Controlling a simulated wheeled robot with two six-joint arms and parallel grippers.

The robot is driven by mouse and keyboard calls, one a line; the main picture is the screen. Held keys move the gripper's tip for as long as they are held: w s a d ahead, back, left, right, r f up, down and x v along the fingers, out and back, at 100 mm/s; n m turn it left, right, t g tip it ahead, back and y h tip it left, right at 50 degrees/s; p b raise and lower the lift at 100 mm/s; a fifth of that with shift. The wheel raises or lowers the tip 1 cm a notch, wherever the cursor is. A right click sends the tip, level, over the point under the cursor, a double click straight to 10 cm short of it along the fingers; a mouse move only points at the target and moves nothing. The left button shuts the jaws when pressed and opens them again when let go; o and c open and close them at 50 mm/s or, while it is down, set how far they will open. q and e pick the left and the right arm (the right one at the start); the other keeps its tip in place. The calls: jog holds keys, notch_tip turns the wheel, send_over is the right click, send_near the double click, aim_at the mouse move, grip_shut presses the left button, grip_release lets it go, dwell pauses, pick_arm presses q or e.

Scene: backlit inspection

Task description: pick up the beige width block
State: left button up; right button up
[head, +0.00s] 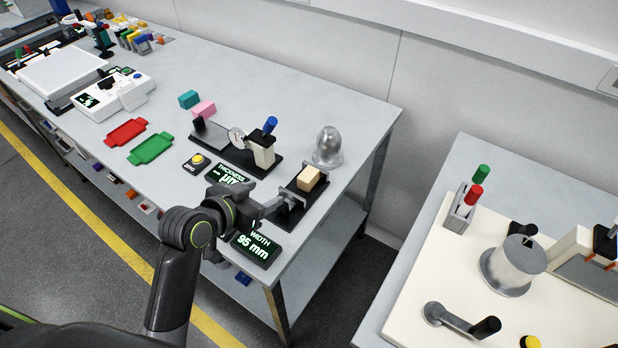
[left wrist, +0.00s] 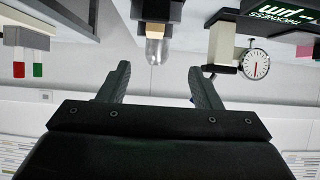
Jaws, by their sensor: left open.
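The beige width block (head: 308,178) sits on the black width gauge (head: 291,215), near the right end of the bench. In the left wrist view, which looks upside down, a tan part of the block (left wrist: 155,31) shows at the top, beside a black part of the gauge. My left gripper (head: 274,204) is just left of the gauge in the head view, its fingers pointing toward it. In the left wrist view its two fingers (left wrist: 160,82) are spread with nothing between them. The gripper hides part of the gauge's left side. My right gripper is not in view.
The width display (head: 256,248) reads 95 mm. A silver dome (head: 328,147) stands behind the block. The thickness gauge (head: 262,150) with its dial stands to the left. Green (head: 150,148) and red (head: 126,132) trays lie farther left. A gap separates the second table (head: 408,290).

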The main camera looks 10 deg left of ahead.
pick_arm(q)
jog(key=p, duration=0.2)
send_near(307, 175)
jog(key=x, duration=0.4)
jog(key=shift+w+a, duration=0.25)
jog(key=shift+a, duration=0.1)
jog(key=shift+w+d+f, duration=0.1)
jog(key=shift+w+d, duration=0.15)
jog(key=shift+d+p+x, duration=0.2)
jog(key=shift+p+x, duration=0.35)
jog(key=shift+x, duration=1.7)
jog(key=shift+s+f, duration=0.1)
jog(key=shift+s, duration=0.15)
jog(key=c, duration=1.2)
